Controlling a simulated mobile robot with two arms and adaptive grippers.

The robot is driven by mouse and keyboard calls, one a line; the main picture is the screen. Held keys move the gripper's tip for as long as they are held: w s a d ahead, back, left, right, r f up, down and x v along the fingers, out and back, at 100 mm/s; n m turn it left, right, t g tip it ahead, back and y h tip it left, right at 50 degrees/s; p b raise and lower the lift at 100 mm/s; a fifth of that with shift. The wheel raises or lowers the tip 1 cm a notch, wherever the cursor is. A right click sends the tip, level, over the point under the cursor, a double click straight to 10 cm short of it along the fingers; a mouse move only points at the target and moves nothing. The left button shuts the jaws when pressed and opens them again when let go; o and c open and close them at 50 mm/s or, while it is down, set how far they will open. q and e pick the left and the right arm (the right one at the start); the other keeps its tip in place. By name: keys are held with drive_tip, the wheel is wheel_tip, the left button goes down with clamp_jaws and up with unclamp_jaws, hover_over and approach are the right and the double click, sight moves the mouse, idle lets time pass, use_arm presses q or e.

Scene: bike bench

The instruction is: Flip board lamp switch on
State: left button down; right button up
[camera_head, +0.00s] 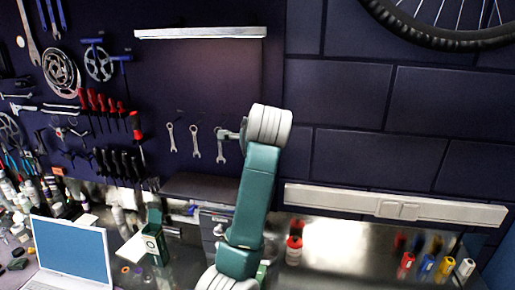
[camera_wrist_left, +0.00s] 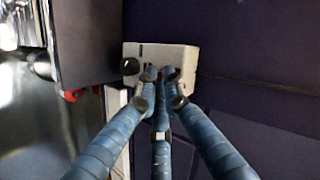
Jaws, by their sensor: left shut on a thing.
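The board lamp (camera_head: 200,32) is a long pale bar across the top of the dark tool board; I cannot tell for sure whether it is lit. In the left wrist view, a small white box (camera_wrist_left: 178,54) on the dark wall carries a dark round knob (camera_wrist_left: 130,66) at its left. My left gripper (camera_wrist_left: 160,75) has its blue fingers drawn together at the front of this box, around a small reddish switch part (camera_wrist_left: 160,73), mostly hidden by the fingertips. In the head view, my green and white arm hides the gripper and the box. My right gripper is out of view.
A white wall rail (camera_head: 395,205) runs to the right of my arm. Below are a laptop (camera_head: 72,250), a green box (camera_head: 155,243), a red bottle (camera_head: 294,250) and several coloured bottles (camera_head: 427,267). Wrenches (camera_head: 195,141) hang just left of my arm. A bike wheel (camera_head: 450,35) is upper right.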

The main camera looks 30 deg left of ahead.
use_arm(q)
drive_tip(key=c, duration=1.9)
unclamp_jaws()
drive_tip(key=shift+a, duration=0.1)
drive_tip(key=v, duration=1.2)
drive_tip(key=shift+f, duration=0.1)
